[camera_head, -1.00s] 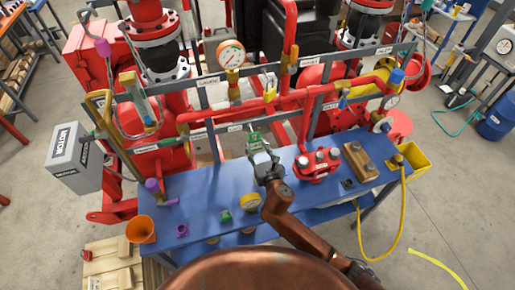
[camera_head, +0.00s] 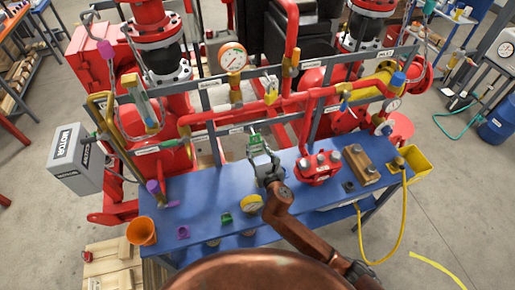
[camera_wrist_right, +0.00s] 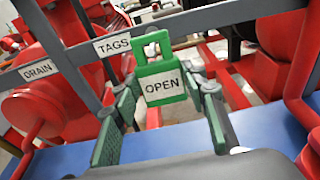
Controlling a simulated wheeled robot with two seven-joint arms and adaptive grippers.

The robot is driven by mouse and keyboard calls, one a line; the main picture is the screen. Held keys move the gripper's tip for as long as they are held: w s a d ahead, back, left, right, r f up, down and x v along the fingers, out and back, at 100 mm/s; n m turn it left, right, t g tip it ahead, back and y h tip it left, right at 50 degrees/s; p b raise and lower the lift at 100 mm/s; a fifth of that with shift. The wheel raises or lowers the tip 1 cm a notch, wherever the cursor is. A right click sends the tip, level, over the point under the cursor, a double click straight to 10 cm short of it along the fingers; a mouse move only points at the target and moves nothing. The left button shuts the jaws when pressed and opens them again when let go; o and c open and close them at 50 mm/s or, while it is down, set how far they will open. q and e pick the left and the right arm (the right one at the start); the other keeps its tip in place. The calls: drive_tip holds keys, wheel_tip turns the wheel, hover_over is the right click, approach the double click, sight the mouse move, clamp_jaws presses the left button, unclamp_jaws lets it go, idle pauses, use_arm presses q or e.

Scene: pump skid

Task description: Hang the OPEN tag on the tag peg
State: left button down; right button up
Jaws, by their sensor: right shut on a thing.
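The green OPEN tag (camera_wrist_right: 162,88) hangs upright between the fingers of my right gripper (camera_wrist_right: 163,125), its white label facing the wrist camera. In the head view the right gripper (camera_head: 261,156) is shut on the tag (camera_head: 254,139), just in front of the lower grey rail. The rail's TAGS label (camera_wrist_right: 112,45) is up and left of the tag in the wrist view. The tag's top loop overlaps the rail there. I cannot make out the tag peg; the tag may hide it. My left gripper is not in view.
The rail (camera_wrist_right: 215,22) also has a DRAIN label (camera_wrist_right: 37,71). Red pipes and a pressure gauge (camera_head: 233,57) are behind and above.

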drive_tip(key=shift+f, duration=0.15)
drive_tip(key=o, duration=1.2)
drive_tip(key=v, duration=1.2)
